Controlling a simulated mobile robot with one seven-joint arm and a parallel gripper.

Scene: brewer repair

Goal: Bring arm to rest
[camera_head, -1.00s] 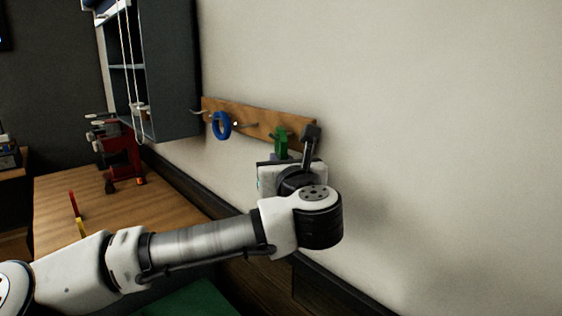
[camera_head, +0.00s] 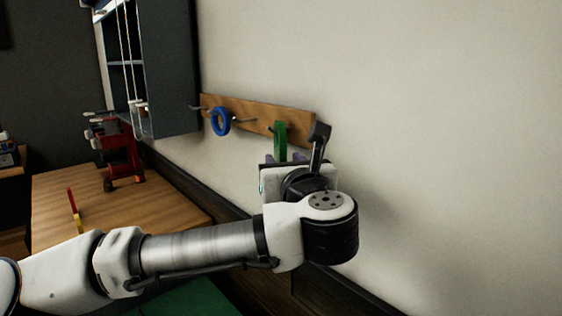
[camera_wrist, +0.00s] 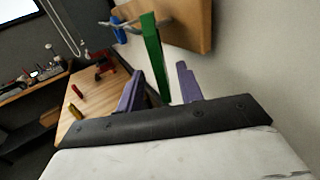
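My gripper (camera_wrist: 160,68) is open, with its two purple fingers apart on either side of the green piece in the wrist view. The green piece (camera_wrist: 153,58) is a long, narrow upright shape at the wooden wall rail (camera_wrist: 190,22). No finger visibly touches it. In the head view the green piece (camera_head: 280,138) is at the right part of the rail (camera_head: 255,115), just above my gripper (camera_head: 284,157). My wrist hides much of the gripper there.
A blue ring (camera_head: 220,121) hangs on the rail to the left. A dark cabinet (camera_head: 165,70) is on the wall further left. The wooden worktop (camera_head: 110,215) holds a red device (camera_head: 122,155) and a red-yellow item (camera_head: 73,209). The wall at right is bare.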

